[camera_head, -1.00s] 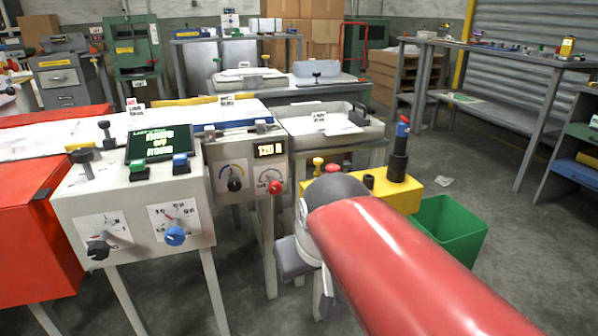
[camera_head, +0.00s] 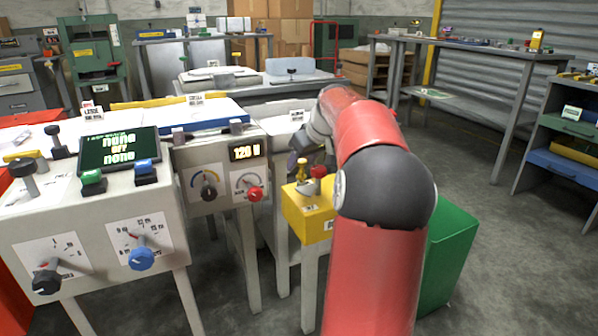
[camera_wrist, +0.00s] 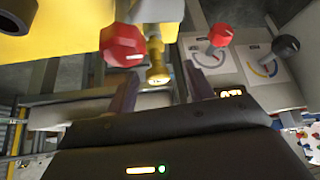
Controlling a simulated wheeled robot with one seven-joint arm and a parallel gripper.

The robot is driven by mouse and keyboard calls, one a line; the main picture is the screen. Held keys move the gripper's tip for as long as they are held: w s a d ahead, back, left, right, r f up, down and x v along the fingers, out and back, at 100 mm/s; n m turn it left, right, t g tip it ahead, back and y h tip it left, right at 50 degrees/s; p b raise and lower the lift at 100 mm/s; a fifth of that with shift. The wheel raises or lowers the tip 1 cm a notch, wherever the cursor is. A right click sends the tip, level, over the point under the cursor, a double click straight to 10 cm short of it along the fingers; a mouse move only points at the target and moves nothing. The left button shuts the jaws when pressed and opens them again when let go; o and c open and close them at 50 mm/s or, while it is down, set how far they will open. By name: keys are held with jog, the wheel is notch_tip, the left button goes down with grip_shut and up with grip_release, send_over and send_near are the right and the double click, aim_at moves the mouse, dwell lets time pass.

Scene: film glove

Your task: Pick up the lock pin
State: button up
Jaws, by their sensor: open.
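A small yellow pin with a round knob, which looks like the lock pin (camera_head: 301,172), stands upright on the yellow block (camera_head: 309,222) beside a red knob (camera_head: 319,172). In the wrist view the yellow pin (camera_wrist: 157,66) shows between the two finger lines, with the red knob (camera_wrist: 122,45) just left of it. My gripper (camera_wrist: 161,82) is open, its two dark fingers apart on either side of the pin. I cannot tell whether they touch it. In the head view my arm partly hides the gripper and the block's right side.
A grey control stand (camera_head: 92,215) with knobs and a green screen is at the left. A panel with a dial and a red knob (camera_head: 255,194) is close to the yellow block. A green bin (camera_head: 452,250) stands right of my arm. Open floor lies at the right.

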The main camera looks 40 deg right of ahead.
aim_at(303, 166)
jog(key=x, duration=0.5)
jog(key=shift+s+d+f+b, duration=0.15)
jog(key=shift+s+f+b, duration=0.05)
jog(key=shift+f+b, duration=0.1)
jog(key=shift+c, duration=0.4)
jog(key=c, duration=1)
